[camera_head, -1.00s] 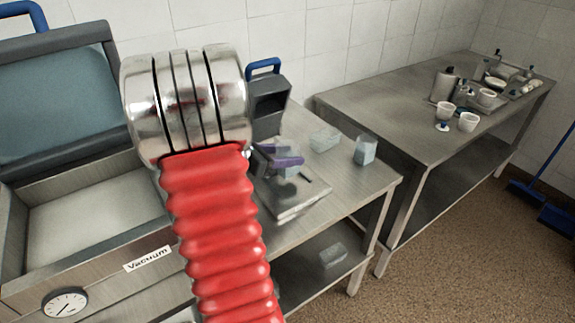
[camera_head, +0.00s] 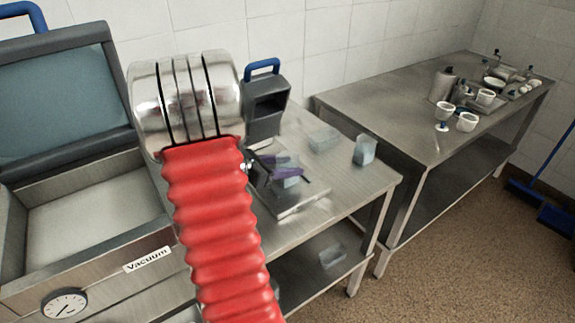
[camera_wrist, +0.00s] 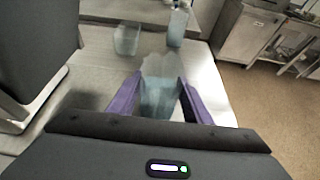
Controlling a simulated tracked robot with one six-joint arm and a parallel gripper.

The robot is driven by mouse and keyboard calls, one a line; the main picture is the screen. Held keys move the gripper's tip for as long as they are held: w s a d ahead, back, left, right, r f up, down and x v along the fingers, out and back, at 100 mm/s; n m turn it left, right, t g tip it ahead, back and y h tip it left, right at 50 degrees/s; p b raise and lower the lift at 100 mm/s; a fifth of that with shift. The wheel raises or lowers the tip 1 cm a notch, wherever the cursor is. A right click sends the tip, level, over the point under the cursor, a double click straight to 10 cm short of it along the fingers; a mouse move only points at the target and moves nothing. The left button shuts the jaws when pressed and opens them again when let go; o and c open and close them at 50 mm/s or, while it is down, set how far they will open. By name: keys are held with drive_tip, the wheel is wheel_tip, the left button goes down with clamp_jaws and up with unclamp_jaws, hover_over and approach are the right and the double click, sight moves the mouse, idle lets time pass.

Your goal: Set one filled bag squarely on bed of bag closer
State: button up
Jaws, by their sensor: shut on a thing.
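My gripper (camera_head: 281,168) has purple fingers shut on a translucent bluish bag (camera_head: 290,182). In the wrist view the held bag (camera_wrist: 159,97) stands between the two fingers (camera_wrist: 158,100), its top flaring above them. The bag closer (camera_head: 266,105) is a dark grey head with a blue handle, partly hidden behind my arm. Its flat metal bed (camera_head: 308,195) reaches out toward the front right. The held bag appears over the bed; I cannot tell whether it touches. In the wrist view the closer's dark body (camera_wrist: 35,45) is at the left.
Two more translucent bags, one low (camera_head: 323,138) and one upright (camera_head: 365,150), stand on the table behind and right of the bed. Another piece (camera_head: 331,255) lies on the lower shelf. The vacuum machine (camera_head: 80,210) is at the left. A second table (camera_head: 400,105) holds cups and bottles.

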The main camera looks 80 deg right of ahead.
drive_tip(key=o, duration=1.1)
drive_tip(key=shift+o, duration=0.2)
drive_tip(key=shift+w+r, duration=0.1)
drive_tip(key=shift+r, duration=0.05)
drive_tip(key=v, duration=1.1)
drive_tip(key=shift+w+a, duration=0.3)
drive_tip(key=shift+r, duration=0.1)
